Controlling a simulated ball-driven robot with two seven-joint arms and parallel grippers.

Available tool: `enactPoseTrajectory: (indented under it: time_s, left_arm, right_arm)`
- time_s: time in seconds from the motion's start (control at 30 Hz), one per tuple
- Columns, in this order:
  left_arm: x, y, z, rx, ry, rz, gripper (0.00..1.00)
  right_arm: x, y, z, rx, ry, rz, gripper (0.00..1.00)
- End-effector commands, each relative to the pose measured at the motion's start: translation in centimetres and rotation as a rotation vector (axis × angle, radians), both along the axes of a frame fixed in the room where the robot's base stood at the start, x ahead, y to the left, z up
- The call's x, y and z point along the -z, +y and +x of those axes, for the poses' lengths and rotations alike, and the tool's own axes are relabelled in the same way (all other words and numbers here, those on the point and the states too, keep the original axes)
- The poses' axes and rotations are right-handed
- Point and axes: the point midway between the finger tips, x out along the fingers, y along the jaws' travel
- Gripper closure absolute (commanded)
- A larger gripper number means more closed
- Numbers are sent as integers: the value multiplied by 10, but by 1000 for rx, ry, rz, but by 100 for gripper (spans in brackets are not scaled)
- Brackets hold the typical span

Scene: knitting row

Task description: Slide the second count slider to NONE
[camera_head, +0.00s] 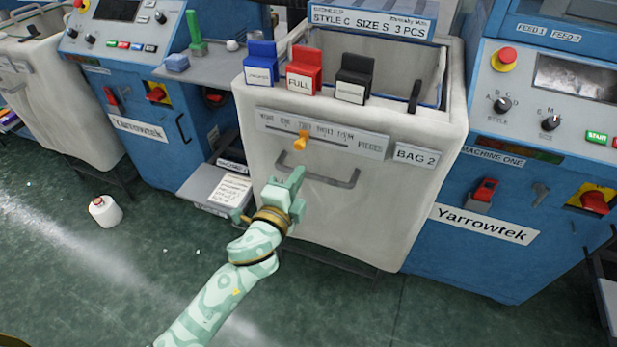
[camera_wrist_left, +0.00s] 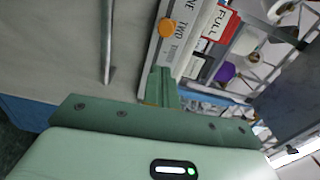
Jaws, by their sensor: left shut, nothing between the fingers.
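The count slider is an orange knob (camera_head: 300,143) in a slotted plate (camera_head: 340,138) on the front of the bin labelled BAG 2 (camera_head: 417,156). The scale above the slot runs from NONE at the left, and the knob stands about at TWO. The knob also shows in the left wrist view (camera_wrist_left: 166,29), beside the printed TWO. My left gripper (camera_head: 297,173) is shut and empty, just below the knob in the head view, in front of the bin. Its shut fingers (camera_wrist_left: 162,84) appear apart from the knob in the wrist view. My right gripper is not in view.
A grey handle bar (camera_head: 312,181) crosses the bin below the slider, close to my left gripper. Blue (camera_head: 261,65), red (camera_head: 303,70) and black (camera_head: 354,78) tags sit on the bin's rim. Blue machines stand either side.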

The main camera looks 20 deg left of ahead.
Motion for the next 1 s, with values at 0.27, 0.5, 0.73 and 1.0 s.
enactPoseTrajectory:
  time_s: [0.27, 0.5, 0.73, 1.0]
  left_arm:
    - [2, 0, 32, -7, -2, 71, 100]
    - [2, -1, 81, -8, 0, 67, 100]
    - [2, -2, 100, -7, 1, 66, 100]
    - [1, -2, 100, -7, 1, 65, 100]
  right_arm:
    - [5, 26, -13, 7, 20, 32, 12]
    - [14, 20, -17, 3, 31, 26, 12]
    - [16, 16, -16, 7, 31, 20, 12]
    - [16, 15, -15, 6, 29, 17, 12]
